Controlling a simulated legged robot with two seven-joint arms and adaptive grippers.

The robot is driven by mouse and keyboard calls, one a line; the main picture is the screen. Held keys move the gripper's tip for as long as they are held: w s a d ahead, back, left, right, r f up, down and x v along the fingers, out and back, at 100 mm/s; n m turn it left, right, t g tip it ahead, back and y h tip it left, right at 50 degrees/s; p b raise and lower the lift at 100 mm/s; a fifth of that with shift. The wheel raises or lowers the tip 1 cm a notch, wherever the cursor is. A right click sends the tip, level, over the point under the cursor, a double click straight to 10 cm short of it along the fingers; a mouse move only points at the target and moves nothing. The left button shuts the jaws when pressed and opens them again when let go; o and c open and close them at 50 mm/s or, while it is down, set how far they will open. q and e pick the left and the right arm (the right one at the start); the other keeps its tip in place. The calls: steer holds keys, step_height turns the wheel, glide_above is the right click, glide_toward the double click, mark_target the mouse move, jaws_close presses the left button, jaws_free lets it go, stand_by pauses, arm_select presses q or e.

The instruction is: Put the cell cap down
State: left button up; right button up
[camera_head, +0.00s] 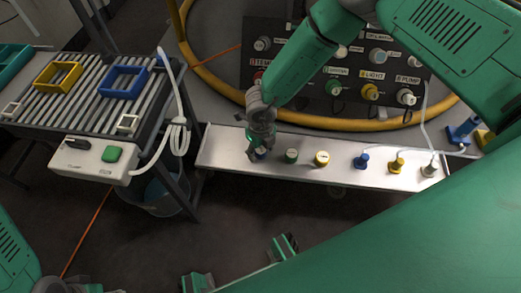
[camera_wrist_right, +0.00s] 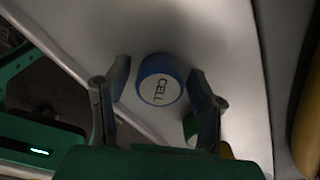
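The blue cell cap (camera_wrist_right: 160,80), with CELL on its pale top, stands at the left end of the pale shelf (camera_head: 222,150). In the right wrist view it sits between the fingers of my right gripper (camera_wrist_right: 160,88), with a narrow gap at each side. The gripper is open around it. In the head view my right gripper (camera_head: 257,145) points down over the shelf and covers most of the cap (camera_head: 261,155). Green and dark parts of mine show at the bottom edge; I cannot make out the state of my left gripper there.
To the cap's right stand a green cap (camera_head: 291,156), a yellow cap (camera_head: 321,158) and several plugs, among them a blue one (camera_head: 361,161). A labelled panel (camera_head: 300,85) and a yellow hose (camera_head: 215,83) lie behind. A roller table (camera_head: 90,95) stands left.

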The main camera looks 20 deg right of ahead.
mark_target(261, 149)
steer(key=shift+r, duration=0.15)
step_height(261, 149, up, 12)
steer(key=p, duration=0.5)
steer(key=s+d+f+n, duration=0.1)
steer(key=s+d+n, duration=0.1)
steer(key=s+n, duration=0.2)
steer(key=s+d+f+n+t+h, duration=0.1)
steer(key=s+n, duration=0.3)
steer(key=n, duration=0.4)
steer(key=s+d+f+n+h, duration=0.1)
steer(key=s+d+n, duration=0.3)
steer(key=n, duration=0.2)
steer(key=shift+f+t, duration=0.35)
steer(key=shift+t, duration=0.05)
steer(key=s+d+r+n+g+y, duration=0.1)
steer(key=s+d+r+n+y, duration=0.1)
steer(key=s+n, duration=1.1)
steer(key=r+n, duration=0.1)
steer(key=n, duration=0.2)
steer(key=shift+s+d, duration=0.25)
steer(key=shift+s, duration=0.15)
steer(key=shift+r, duration=0.15)
